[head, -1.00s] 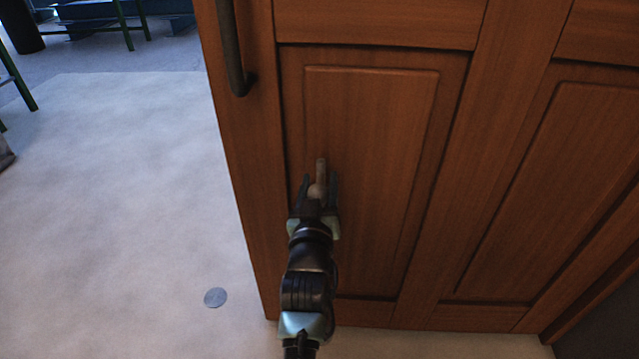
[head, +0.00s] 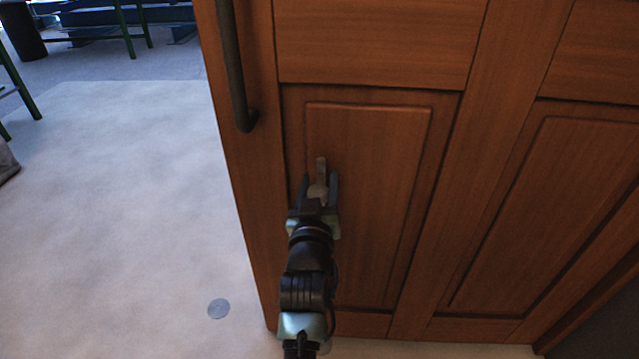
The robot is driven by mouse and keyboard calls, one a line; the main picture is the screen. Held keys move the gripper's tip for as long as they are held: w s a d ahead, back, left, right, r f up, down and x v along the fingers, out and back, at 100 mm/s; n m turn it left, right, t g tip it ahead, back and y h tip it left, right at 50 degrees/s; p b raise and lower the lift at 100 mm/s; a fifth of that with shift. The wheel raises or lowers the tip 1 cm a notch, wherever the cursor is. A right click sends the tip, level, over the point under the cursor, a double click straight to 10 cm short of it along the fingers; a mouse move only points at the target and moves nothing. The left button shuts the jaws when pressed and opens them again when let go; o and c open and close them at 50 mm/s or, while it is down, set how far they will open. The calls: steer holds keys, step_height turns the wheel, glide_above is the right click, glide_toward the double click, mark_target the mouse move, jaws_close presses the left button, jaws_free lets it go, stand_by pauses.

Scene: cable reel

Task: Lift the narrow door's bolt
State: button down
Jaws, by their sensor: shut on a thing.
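The narrow wooden door (head: 370,130) fills the middle and right of the head view, brown with recessed panels. A small grey-tan piece, which I take to be the bolt (head: 320,170), stands upright in front of the lower panel near the door's left side. My gripper (head: 319,188) is shut on it, with a dark finger on each side. Its upper end sticks out above the fingers. Its lower part is hidden by my gripper, and I cannot tell whether it touches the door or anything below.
A long dark bar handle (head: 233,70) runs down the door's left stile, above and left of my gripper. The floor left of the door is open. Green-legged furniture (head: 125,28) stands at the back left.

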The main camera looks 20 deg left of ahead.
steer(key=shift+c, duration=1.8)
jaws_free()
steer(key=shift+r, duration=0.5)
steer(key=shift+f, duration=0.15)
steer(key=shift+s+f, duration=0.1)
steer(key=p+v, duration=0.2)
steer(key=v, duration=1)
steer(key=shift+s+d, duration=0.15)
steer(key=shift+s, duration=0.25)
